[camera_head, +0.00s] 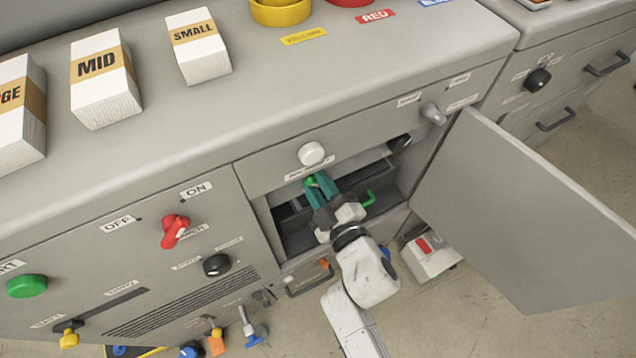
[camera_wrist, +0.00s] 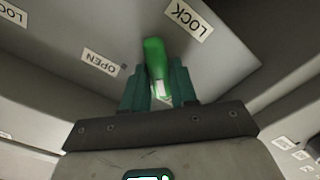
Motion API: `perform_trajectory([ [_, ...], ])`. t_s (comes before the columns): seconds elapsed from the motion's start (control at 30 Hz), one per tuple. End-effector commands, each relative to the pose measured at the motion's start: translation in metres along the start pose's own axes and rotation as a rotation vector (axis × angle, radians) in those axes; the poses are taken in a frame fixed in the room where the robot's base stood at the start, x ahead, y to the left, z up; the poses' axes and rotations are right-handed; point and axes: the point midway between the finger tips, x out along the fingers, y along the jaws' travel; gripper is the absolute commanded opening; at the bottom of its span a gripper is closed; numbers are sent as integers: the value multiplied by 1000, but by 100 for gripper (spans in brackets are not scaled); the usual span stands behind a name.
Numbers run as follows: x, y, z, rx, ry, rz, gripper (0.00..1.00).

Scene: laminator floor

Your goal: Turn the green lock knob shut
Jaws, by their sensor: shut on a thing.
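The green lock knob (camera_wrist: 155,62) shows in the wrist view between the teal fingers of my gripper (camera_wrist: 160,92), which are shut on it. Its green tip leans slightly left of upright, between an OPEN label (camera_wrist: 101,62) on the left and a LOCK label (camera_wrist: 188,20) at upper right. In the head view my gripper (camera_head: 319,189) reaches into the open compartment below the white knob, and only a bit of the green knob (camera_head: 310,181) shows beside the fingers. The rest of it is hidden by my gripper.
A grey door (camera_head: 530,210) stands wide open to the right of the compartment. A green hook-shaped handle (camera_head: 369,198) is inside, right of my gripper. A white knob (camera_head: 311,153) is above, and a red switch (camera_head: 174,231) is on the left panel.

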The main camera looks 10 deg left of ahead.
Motion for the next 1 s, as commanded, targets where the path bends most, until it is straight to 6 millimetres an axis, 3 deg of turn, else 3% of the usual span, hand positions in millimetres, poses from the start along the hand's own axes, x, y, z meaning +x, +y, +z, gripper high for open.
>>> perform_trajectory([
  [0.27,0,-1,0,-1,-1,-1,0],
  [0.3,0,-1,0,-1,-1,-1,30],
  [0.53,0,0,0,-1,0,-1,51],
  [0.83,-4,0,0,0,-1,-1,51],
  [1.0,-27,0,-1,0,-2,-3,51],
])
